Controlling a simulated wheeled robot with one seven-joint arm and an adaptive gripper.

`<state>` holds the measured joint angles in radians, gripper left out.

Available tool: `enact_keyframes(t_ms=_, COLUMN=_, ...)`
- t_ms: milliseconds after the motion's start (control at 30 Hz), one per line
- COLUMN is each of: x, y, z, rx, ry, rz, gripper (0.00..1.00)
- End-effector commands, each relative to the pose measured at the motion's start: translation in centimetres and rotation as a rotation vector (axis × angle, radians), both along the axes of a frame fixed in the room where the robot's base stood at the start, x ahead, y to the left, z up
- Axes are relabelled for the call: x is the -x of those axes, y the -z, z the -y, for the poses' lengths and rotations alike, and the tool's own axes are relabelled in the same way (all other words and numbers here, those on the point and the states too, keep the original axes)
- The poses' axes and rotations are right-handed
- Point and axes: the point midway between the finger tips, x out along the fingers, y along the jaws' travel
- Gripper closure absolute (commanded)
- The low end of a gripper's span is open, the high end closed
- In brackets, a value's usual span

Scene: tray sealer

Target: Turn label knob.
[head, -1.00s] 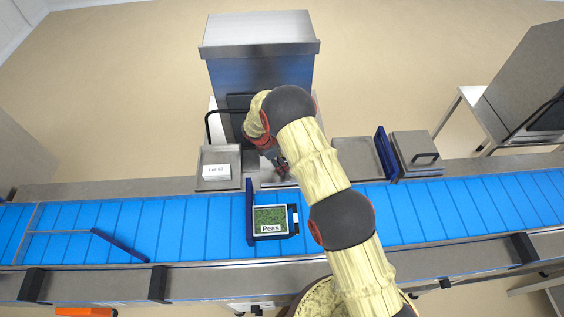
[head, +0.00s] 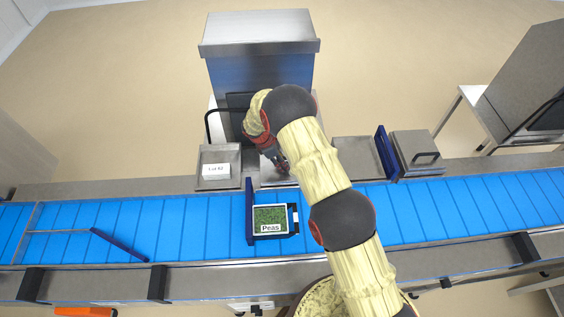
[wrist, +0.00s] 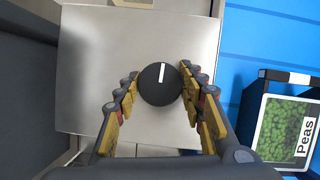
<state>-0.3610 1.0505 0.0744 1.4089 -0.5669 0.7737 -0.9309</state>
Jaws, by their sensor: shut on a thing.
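The label knob (wrist: 160,86) is a round black dial with a white pointer line, on a grey metal panel (wrist: 90,45) in the wrist view. The pointer is close to upright in that view, toward the top edge. My gripper (wrist: 159,88) has its yellow-padded fingers on both sides of the knob and is shut on it. In the head view my gripper (head: 281,165) is low over the panel behind the conveyor; the arm and fingers hide the knob there.
A tray of peas (head: 270,219) labelled "Peas" sits on the blue conveyor (head: 190,220) beside an upright dark blue plate (head: 249,205). A Lot 42 card (head: 215,170) lies in a metal tray left of my gripper. The sealer housing (head: 260,60) stands behind.

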Motion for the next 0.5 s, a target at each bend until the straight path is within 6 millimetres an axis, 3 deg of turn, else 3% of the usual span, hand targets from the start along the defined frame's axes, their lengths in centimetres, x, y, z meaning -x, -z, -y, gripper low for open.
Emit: enact_keyframes(t_ms=500, x=-0.29, y=0.50, z=0.02, rx=-0.002, ry=0.387, rz=0.004, gripper=0.86)
